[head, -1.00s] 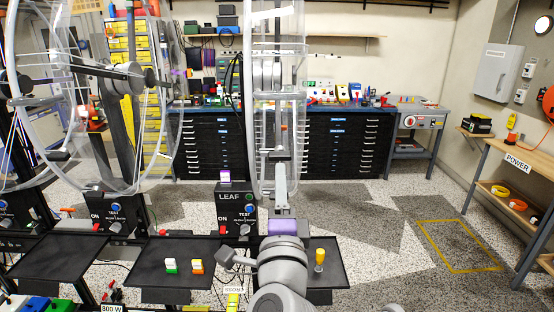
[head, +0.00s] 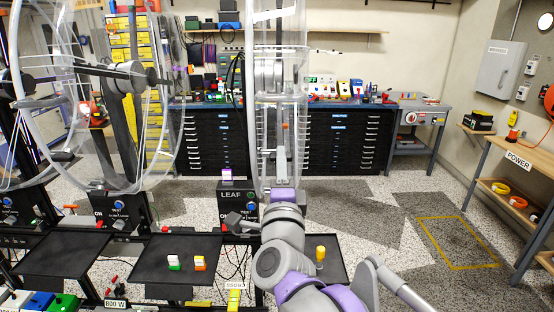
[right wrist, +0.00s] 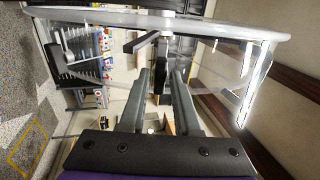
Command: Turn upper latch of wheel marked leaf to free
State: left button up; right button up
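The wheel marked leaf is a clear acrylic drum (head: 299,130), seen nearly edge-on in the middle of the head view. Its black LEAF box (head: 228,194) stands behind its lower left. A grey crossbar (head: 281,98) spans it higher up. My right gripper (head: 282,150) points up in front of the wheel's lower part. In the right wrist view my right gripper (right wrist: 163,72) has its two grey fingers apart. A dark upright piece (right wrist: 159,76) shows between or beyond them; contact cannot be told. A black bar (right wrist: 142,42) lies above it near the clear rim. Which piece is the upper latch is unclear. My left gripper is out of view.
Another large clear wheel (head: 35,110) stands at the left. Black trays (head: 150,275) sit below, with small white, green and orange blocks and a yellow-topped peg (head: 320,252). Dark drawer cabinets (head: 345,150) stand behind. The floor at the right is open beside the POWER bench (head: 503,185).

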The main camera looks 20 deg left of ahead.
grip_shut()
jog(key=n, duration=0.4)
jog(key=shift+n, duration=0.3)
jog(key=shift+n, duration=2.3)
